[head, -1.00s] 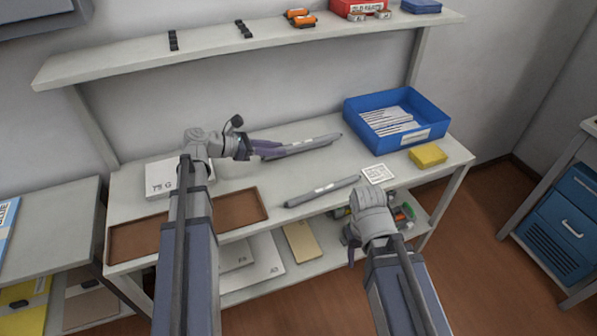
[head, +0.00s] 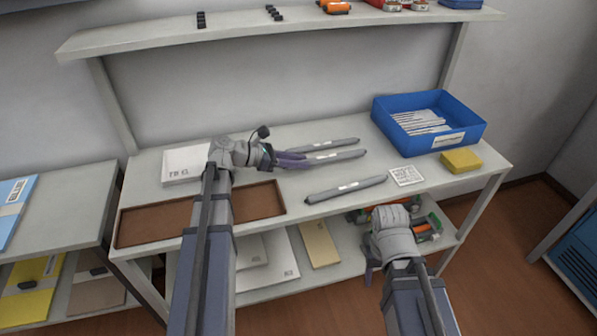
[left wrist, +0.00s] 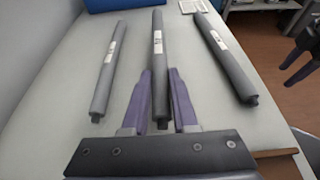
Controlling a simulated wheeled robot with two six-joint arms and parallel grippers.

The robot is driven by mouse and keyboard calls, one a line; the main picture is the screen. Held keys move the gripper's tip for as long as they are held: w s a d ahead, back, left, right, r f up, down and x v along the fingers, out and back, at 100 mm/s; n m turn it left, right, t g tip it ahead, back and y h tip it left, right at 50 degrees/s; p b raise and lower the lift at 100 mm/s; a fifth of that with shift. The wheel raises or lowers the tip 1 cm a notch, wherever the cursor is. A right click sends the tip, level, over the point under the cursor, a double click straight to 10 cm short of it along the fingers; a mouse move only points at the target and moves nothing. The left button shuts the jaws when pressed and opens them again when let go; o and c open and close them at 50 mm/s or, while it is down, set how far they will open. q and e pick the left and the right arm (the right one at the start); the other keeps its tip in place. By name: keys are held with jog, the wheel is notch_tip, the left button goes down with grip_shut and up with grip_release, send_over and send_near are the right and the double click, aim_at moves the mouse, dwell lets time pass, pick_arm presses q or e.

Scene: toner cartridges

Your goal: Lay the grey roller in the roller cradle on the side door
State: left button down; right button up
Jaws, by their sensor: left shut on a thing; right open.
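Three grey rollers with white labels lie side by side on the workbench: a back roller (head: 325,143), a middle roller (head: 338,157) and a front roller (head: 345,190). My left gripper (head: 298,160) is shut on the near end of the middle roller. In the left wrist view, the middle roller (left wrist: 157,60) runs out between the fingers, with the back roller (left wrist: 110,65) to its left and the front roller (left wrist: 227,55) to its right. I cannot tell whether it touches the bench. My right gripper (head: 369,260) is open at the bench's front. No side door or cradle shows.
A blue bin (head: 430,140) with papers, a yellow block (head: 461,160) and a white printed card (head: 406,176) are at the right. A brown tray (head: 130,230) and a white box (head: 183,165) are at the left. A shelf (head: 280,30) hangs above.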

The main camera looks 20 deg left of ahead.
pick_arm(q)
jog(key=shift+f+b, duration=0.6)
jog(key=shift+f, duration=0.55)
pick_arm(e)
jog(key=shift+f, duration=1.1)
pick_arm(q)
jog(key=shift+f, duration=0.1)
pick_arm(e)
jog(key=shift+f, duration=0.1)
pick_arm(q)
jog(key=shift+f, duration=0.15)
jog(key=c, duration=0.7)
grip_release()
